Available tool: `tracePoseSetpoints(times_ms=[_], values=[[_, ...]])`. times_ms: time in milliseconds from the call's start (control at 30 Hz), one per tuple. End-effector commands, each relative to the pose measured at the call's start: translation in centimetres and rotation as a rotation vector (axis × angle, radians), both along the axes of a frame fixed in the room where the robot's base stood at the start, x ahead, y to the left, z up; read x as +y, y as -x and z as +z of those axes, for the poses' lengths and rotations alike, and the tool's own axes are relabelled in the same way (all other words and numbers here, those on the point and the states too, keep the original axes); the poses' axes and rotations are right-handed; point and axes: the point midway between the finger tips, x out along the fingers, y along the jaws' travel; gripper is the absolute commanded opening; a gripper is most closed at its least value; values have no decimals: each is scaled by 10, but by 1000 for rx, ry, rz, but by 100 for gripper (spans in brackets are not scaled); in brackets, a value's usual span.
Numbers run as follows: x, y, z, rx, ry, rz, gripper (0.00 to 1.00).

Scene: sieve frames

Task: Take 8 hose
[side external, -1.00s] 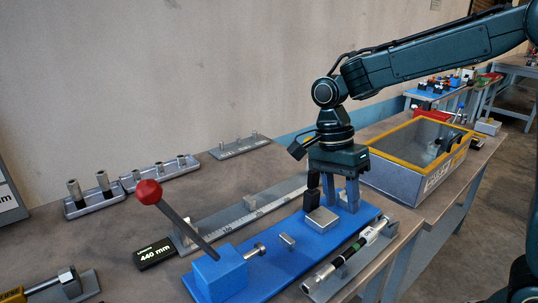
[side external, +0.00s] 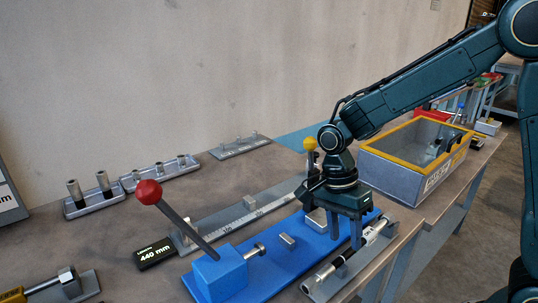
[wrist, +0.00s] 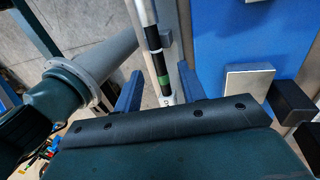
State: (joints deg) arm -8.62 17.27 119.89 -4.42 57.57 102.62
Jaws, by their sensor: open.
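A slim white rod-shaped piece with black bands and a green band, perhaps the hose or a tool, lies on a grey rail (side external: 318,292) at the front right of the bench. The rod (side external: 372,232) has small print I cannot read. In the wrist view the rod (wrist: 152,38) runs between my two blue fingers. My gripper (side external: 347,240) is open, fingers pointing down over the rod; it also shows in the wrist view (wrist: 159,92). I cannot tell if the fingertips touch the rod. Short dark and grey tubes (side external: 103,181) stand on a tray at the left.
A blue fixture plate (side external: 300,262) with metal blocks and a red-knobbed lever (side external: 149,193) lies left of my gripper. Behind it are a ruler rail (side external: 262,214) and a 440 mm display (side external: 157,254). A yellow-rimmed bin (side external: 395,182) stands at the right. The rear bench is partly clear.

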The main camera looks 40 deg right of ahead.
Motion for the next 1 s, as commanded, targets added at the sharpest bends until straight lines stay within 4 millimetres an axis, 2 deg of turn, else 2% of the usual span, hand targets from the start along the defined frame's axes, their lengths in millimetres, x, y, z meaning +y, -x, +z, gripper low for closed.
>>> tracePoseSetpoints(times_ms=[333, 900, 1000], values=[[0, 11, -35, 3, 0, 2, 40], [0, 11, -38, 0, 1, 1, 40], [0, 11, -38, 0, 1, 1, 21]])
